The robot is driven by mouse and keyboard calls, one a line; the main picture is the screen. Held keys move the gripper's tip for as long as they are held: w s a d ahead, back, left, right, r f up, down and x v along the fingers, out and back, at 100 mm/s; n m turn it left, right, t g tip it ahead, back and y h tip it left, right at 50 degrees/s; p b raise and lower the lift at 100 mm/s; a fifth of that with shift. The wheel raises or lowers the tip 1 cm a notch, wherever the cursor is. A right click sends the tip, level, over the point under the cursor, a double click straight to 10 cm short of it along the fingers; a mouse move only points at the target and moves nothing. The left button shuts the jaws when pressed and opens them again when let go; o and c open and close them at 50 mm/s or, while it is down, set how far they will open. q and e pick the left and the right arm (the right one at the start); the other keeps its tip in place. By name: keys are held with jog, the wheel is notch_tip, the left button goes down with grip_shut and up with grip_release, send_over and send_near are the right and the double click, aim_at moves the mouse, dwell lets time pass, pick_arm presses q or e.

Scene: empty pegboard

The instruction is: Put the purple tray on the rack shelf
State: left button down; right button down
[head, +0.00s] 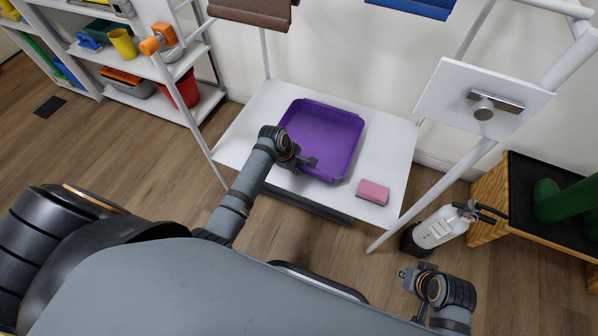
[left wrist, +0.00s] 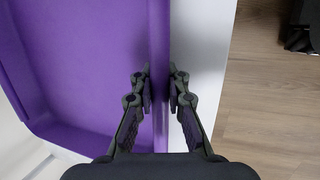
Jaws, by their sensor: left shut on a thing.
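The purple tray (head: 325,137) is over the white rack shelf (head: 262,108), its open side up and looking empty. I cannot tell whether it rests fully on the shelf or sits slightly above it. My left gripper (head: 311,162) is shut on the tray's near rim. In the left wrist view, the fingers (left wrist: 158,76) straddle the rim of the tray (left wrist: 85,75), with the white shelf (left wrist: 205,50) beside it. My right gripper (head: 406,276) is empty, low and to the right, away from the shelf; its jaw opening is too small to judge.
A pink block (head: 373,191) lies on the shelf right of the tray. White rack posts rise at both sides. A fire extinguisher (head: 440,228) and a wooden stand (head: 490,207) are at the right. A filled white shelving unit (head: 140,62) stands at the left.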

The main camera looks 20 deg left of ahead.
pick_arm(q)
jog(key=shift+f, duration=0.7)
jog(key=shift+r, duration=0.1)
pick_arm(e)
jog(key=shift+w+a+f+t, duration=0.15)
jog(key=shift+f+t, duration=0.15)
jog(key=shift+f, duration=0.15)
pick_arm(q)
jog(key=c, duration=1.3)
grip_release()
jog(key=shift+c, duration=0.2)
